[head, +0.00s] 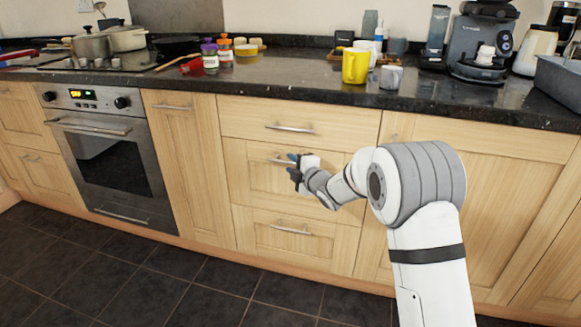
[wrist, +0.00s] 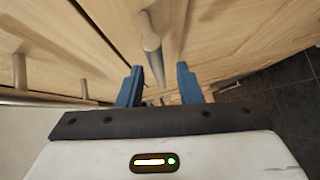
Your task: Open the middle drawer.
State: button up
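The middle drawer (head: 250,180) is a light wood front in the stack of drawers and looks shut, flush with its neighbours. Its metal bar handle (head: 279,161) is partly hidden by my gripper (head: 293,168), which is at the handle's right part. In the wrist view my gripper (wrist: 159,78) has its two blue fingers apart. A metal bar handle (wrist: 153,50) runs in the gap between them, apparently the middle drawer's. I see space on both sides of the bar, and no clear contact.
The top drawer (head: 345,125) and bottom drawer (head: 335,245) are shut, each with a bar handle. Another handle (wrist: 45,98) lies left in the wrist view. An oven (head: 105,150) stands left. The dark countertop (head: 300,85) holds mugs and jars. The tiled floor (head: 220,290) in front is clear.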

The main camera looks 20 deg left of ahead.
jog(key=shift+x, duration=0.85)
jog(key=shift+c, duration=0.2)
grip_shut()
